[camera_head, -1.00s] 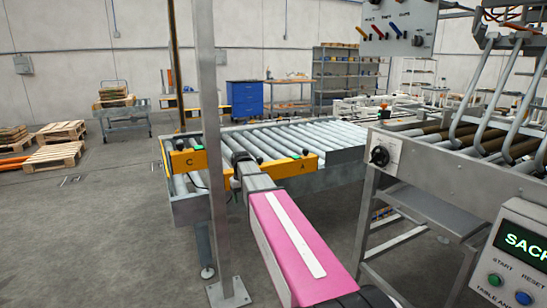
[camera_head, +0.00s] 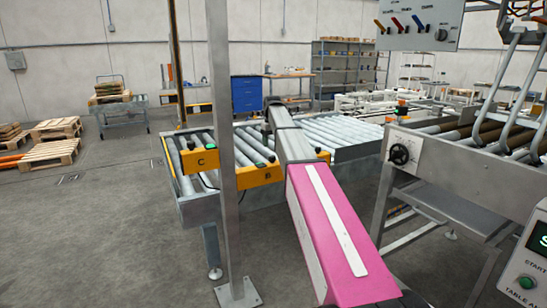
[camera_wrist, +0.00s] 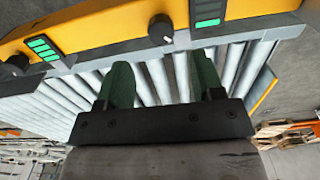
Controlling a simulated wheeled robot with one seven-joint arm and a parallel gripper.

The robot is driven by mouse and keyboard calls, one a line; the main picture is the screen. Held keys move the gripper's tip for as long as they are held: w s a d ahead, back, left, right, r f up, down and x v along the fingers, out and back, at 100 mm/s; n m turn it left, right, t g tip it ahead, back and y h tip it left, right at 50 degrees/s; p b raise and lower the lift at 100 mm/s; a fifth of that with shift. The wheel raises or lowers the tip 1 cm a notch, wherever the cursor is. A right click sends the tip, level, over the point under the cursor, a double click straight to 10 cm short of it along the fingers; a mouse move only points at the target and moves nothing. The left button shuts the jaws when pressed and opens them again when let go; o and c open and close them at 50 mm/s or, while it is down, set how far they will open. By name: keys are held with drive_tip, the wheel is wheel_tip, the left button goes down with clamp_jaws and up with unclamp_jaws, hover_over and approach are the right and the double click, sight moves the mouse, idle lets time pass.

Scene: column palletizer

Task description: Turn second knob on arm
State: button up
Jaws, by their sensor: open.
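A yellow control bar (camera_head: 205,161) runs along the near edge of the roller conveyor, with the letters C and B visible. In the wrist view the yellow bar (camera_wrist: 100,28) crosses the top. A black round knob (camera_wrist: 160,29) with a white mark sits near its middle, and a second dark knob (camera_wrist: 14,66) is at the left edge, partly cut off. Green-lit indicators sit beside the knobs. My gripper (camera_wrist: 162,80) is open, its two dark green fingers spread apart below the middle knob and apart from it. Nothing is between the fingers. In the head view my arm hides part of the bar.
The conveyor rollers (camera_head: 335,132) lie beyond the bar. A grey upright post (camera_head: 222,120) stands left of my arm. At right are a machine frame with a black dial (camera_head: 400,153) and a hanging lever panel (camera_head: 418,25). Open floor lies to the left.

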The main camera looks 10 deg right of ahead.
sight(272, 156)
wheel_tip(272, 156, down, 7)
drive_tip(key=shift+f, duration=0.2)
idle(0.3)
drive_tip(key=c, duration=0.9)
